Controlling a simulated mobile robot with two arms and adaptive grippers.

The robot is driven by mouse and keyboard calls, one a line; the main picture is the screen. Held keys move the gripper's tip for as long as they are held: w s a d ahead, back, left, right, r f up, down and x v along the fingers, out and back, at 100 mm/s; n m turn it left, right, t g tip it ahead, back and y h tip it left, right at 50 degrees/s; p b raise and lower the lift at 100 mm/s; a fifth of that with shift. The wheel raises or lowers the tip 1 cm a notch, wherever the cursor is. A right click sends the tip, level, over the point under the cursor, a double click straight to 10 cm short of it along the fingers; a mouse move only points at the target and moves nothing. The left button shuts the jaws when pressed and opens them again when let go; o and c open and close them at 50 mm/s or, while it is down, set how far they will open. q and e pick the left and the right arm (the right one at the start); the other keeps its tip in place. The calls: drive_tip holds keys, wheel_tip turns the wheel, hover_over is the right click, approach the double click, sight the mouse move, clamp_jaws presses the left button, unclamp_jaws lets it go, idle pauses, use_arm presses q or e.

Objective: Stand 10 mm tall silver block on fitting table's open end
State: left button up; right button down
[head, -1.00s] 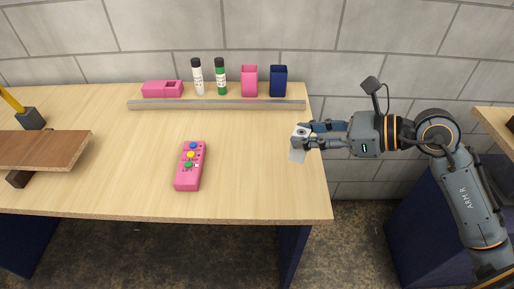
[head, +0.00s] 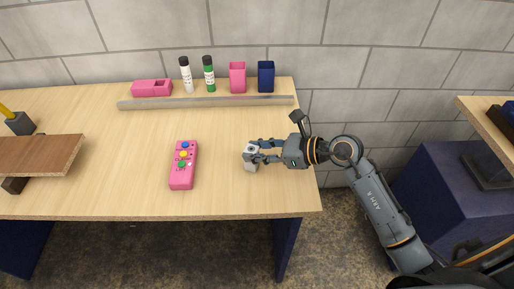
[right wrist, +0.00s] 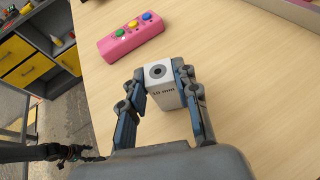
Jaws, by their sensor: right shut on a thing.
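The silver block (right wrist: 160,88) has a dark round hole in its top and a printed label ending in "mm". My right gripper (head: 252,152) is shut on it, one finger on each side. In the head view the block (head: 250,165) is upright over the right part of the wooden table (head: 230,200). I cannot tell whether its base touches the tabletop. In the right wrist view a dark jointed claw, which looks like my left gripper (right wrist: 75,153), shows at lower left, too small to read its fingers.
A pink button box (head: 183,165) lies left of the block. A long grey bar (head: 205,102) runs along the back, with pink and navy holders and two bottles behind it. A brown board (head: 40,152) is at the left. Tabletop around the block is bare.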

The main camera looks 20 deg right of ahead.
drive_tip(key=shift+f, duration=0.15)
drive_tip(key=c, duration=1)
unclamp_jaws()
drive_tip(key=shift+r, duration=0.2)
drive_tip(key=shift+s+d, duration=0.15)
drive_tip(key=shift+d, duration=0.05)
drive_tip(key=b+v, duration=0.2)
drive_tip(key=v, duration=0.9)
drive_tip(key=shift+s+r+b, duration=0.15)
drive_tip(key=shift+s+b, duration=0.05)
drive_tip(key=shift+b, duration=0.2)
drive_tip(key=shift+d, duration=0.15)
